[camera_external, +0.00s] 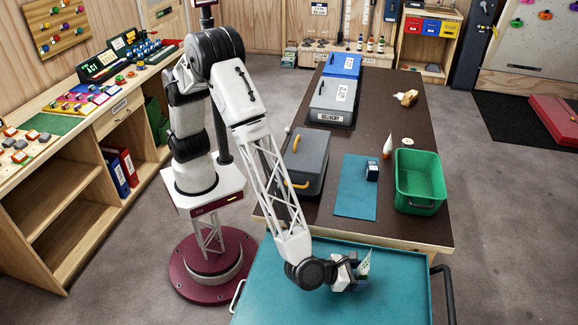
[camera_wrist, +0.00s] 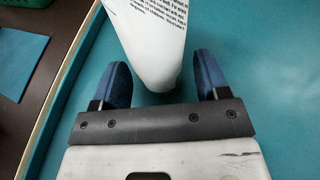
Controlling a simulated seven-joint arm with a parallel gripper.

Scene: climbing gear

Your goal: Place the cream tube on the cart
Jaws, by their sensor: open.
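A white tube with black print (camera_wrist: 150,40), the cream tube by its look, is between the two blue fingertips in the wrist view. In the outside view it shows small, white and green (camera_external: 364,265), at my gripper (camera_external: 352,276). My gripper (camera_wrist: 165,85) is open around the tube, with a gap showing beside the right finger. The teal cart top (camera_external: 290,285) lies directly below; it fills most of the wrist view (camera_wrist: 275,70). The tube looks upright or slightly tilted over the cart; whether its lower end touches the cart is hard to tell.
The dark table (camera_external: 385,110) adjoins the cart. The rest of the cart top is clear.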

